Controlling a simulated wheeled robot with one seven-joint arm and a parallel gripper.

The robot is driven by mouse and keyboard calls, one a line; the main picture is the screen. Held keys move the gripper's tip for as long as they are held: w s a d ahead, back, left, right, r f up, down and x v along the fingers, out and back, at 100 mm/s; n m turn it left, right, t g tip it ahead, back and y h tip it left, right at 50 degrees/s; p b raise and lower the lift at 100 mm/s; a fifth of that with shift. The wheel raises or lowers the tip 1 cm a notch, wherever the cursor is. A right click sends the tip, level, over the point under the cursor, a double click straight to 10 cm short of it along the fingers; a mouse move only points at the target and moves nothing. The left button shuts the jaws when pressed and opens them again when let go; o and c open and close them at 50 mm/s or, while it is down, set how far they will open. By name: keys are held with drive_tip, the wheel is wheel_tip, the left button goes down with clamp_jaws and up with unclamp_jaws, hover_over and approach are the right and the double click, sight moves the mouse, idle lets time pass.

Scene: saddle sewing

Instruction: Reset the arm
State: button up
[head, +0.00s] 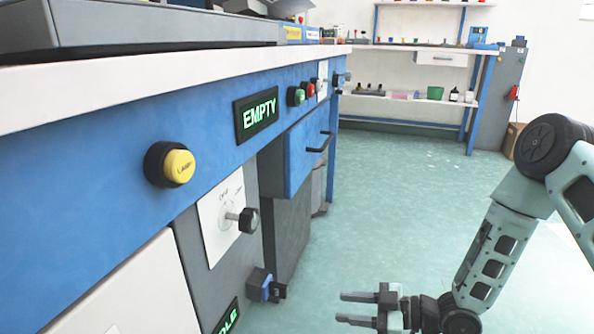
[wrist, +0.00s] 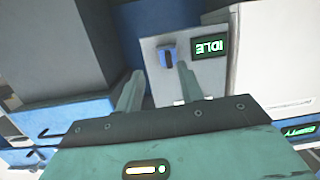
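My gripper (head: 356,309) is at the lower middle of the head view, at the end of my pale green arm. Its two fingers point left and stand apart, with nothing between them. In the wrist view my gripper (wrist: 155,80) also shows two separated fingers with no object held. The fingers point toward a grey panel with a blue switch or handle (wrist: 168,52) and a green IDLE display (wrist: 208,47). In the head view the gripper is in free air to the right of the blue bench (head: 80,150).
A drawer handle (head: 320,142) also juts out. The green floor (head: 400,210) is open; shelves stand at the back.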

wheel_tip(320, 180, up, 14)
drive_tip(key=s+f+m+g+h+p, duration=0.15)
drive_tip(key=h+p, duration=0.35)
drive_tip(key=h, duration=0.5)
drive_tip(key=s+d+r+m+g+h+p, duration=0.1)
drive_tip(key=s+r+m+g+h+p, duration=0.15)
drive_tip(key=s+r, duration=0.7)
drive_tip(key=s+d+r+m+g+h+p, duration=0.1)
drive_tip(key=s+r+m+h, duration=0.15)
drive_tip(key=s+r, duration=0.7)
wheel_tip(320, 180, up, 34)
drive_tip(key=s+p, duration=0.1)
drive_tip(key=p, duration=3.6)
drive_tip(key=shift+s+a+r+y+p, duration=0.2)
drive_tip(key=shift+s+y+p, duration=0.1)
drive_tip(key=shift+m, duration=0.25)
